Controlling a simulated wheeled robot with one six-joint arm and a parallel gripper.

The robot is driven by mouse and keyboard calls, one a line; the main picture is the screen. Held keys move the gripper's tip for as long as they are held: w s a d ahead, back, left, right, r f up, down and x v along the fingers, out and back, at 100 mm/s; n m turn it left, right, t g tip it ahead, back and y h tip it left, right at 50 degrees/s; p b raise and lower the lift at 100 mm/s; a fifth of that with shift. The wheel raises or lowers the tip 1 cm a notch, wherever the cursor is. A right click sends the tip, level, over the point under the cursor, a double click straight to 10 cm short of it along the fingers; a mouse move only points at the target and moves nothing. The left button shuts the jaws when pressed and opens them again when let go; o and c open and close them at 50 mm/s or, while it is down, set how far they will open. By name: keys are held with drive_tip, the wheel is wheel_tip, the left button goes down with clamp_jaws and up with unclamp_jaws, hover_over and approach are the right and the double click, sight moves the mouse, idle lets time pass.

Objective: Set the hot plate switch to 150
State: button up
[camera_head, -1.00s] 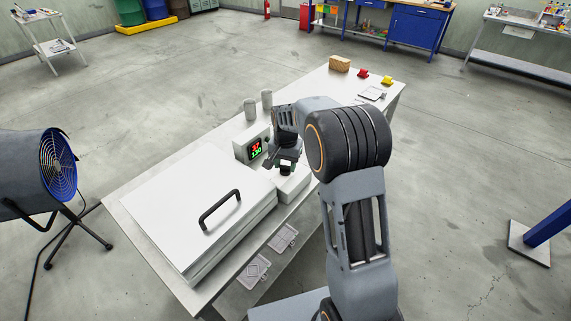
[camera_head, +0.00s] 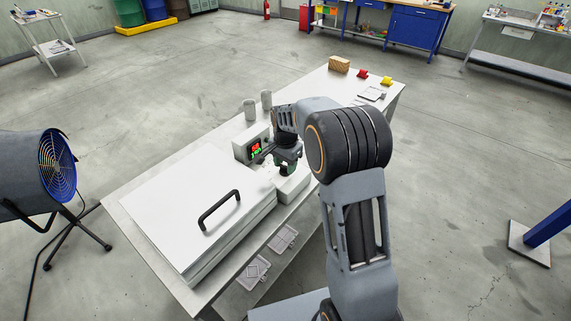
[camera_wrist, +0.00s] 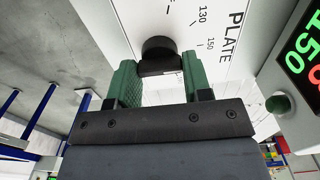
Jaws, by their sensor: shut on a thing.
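The hot plate switch is a black round knob (camera_wrist: 158,46) on a white panel (camera_wrist: 235,85) in the wrist view. Printed marks 130 and 150 and the word PLATE show beside it. My gripper (camera_wrist: 158,70) has its green-padded fingers on either side of the knob, shut on it. I cannot make out a pointer on the knob. In the head view my gripper (camera_head: 288,166) is over the low white switch box (camera_head: 293,187), and it hides the knob there. A display box (camera_head: 254,150) beside it has red and green digits; the green ones read 150 in the wrist view (camera_wrist: 296,55).
A large white plate with a black handle (camera_head: 219,209) lies left of the switch box on the table. Two grey cylinders (camera_head: 250,109) stand behind the display box. A blue fan (camera_head: 45,173) stands left of the table. The table's far end holds small items.

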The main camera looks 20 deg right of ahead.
sight(285, 166)
drive_tip(key=o, duration=0.9)
drive_tip(key=shift+r, duration=0.15)
wheel_tip(285, 166, up, 14)
drive_tip(key=shift+f, duration=0.2)
idle(0.3)
drive_tip(key=shift+s+a+f+n+t, duration=0.1)
drive_tip(key=shift+s+f+n+t, duration=0.55)
drive_tip(key=shift+s+n, duration=2.2)
drive_tip(key=shift+s+d+f+n+t, duration=0.1)
drive_tip(key=shift+s+f+n+t, duration=0.6)
drive_tip(key=shift+s, duration=4.3)
drive_tip(key=shift+s+a+f+n+t, duration=0.1)
drive_tip(key=shift+s+f+n+t, duration=0.5)
drive_tip(key=shift+s+n, duration=2.3)
